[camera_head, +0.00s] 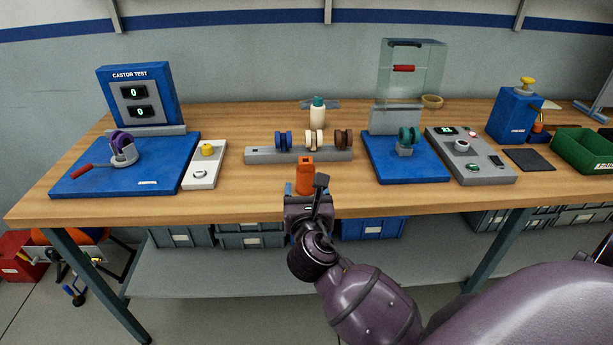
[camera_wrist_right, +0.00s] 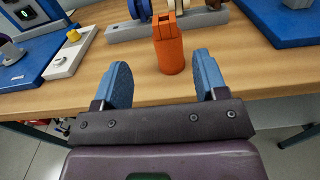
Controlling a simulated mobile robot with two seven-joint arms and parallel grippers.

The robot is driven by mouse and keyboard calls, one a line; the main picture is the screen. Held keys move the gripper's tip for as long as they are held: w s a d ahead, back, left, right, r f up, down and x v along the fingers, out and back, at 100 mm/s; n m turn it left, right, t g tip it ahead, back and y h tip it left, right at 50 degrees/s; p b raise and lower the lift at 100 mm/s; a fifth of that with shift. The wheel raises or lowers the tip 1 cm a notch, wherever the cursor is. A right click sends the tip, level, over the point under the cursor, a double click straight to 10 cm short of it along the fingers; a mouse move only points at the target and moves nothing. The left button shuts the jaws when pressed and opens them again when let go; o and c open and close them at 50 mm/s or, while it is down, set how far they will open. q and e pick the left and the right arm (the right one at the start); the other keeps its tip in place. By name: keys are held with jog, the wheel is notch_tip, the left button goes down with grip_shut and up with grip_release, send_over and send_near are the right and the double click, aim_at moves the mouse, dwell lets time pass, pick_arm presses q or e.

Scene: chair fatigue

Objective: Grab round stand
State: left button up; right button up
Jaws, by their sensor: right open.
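An orange upright piece (camera_head: 304,177) with a round base and a slotted top stands near the front edge of the table; it looks like the round stand. It also shows in the right wrist view (camera_wrist_right: 170,52). My right gripper (camera_head: 304,190) is open at the front edge, on the near side of the orange piece. In the right wrist view its blue fingers (camera_wrist_right: 161,72) are spread apart, with the orange piece beyond and between them in the picture. Nothing is held. My left gripper is not in view.
Behind stands a grey rack (camera_head: 262,155) with blue, cream and brown castor wheels. A blue castor test base (camera_head: 75,180) and a white button box (camera_head: 198,178) are left. A blue fixture (camera_head: 425,172) and grey control box (camera_head: 485,175) are right. Table around the orange piece is clear.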

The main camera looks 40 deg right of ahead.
aim_at(306, 166)
jog(key=x, duration=0.5)
jog(key=shift+w+d, duration=0.15)
jog(key=shift+w, duration=0.05)
jog(key=shift+d+f+b+x, duration=0.15)
jog(key=shift+b+x, duration=0.15)
jog(key=shift+x, duration=1)
jog(key=shift+d+f+b+x, duration=0.1)
jog(key=shift+b+x, duration=0.2)
jog(key=shift+x, duration=1.05)
jog(key=shift+s, duration=0.15)
jog(key=shift+r, duration=0.1)
grip_shut()
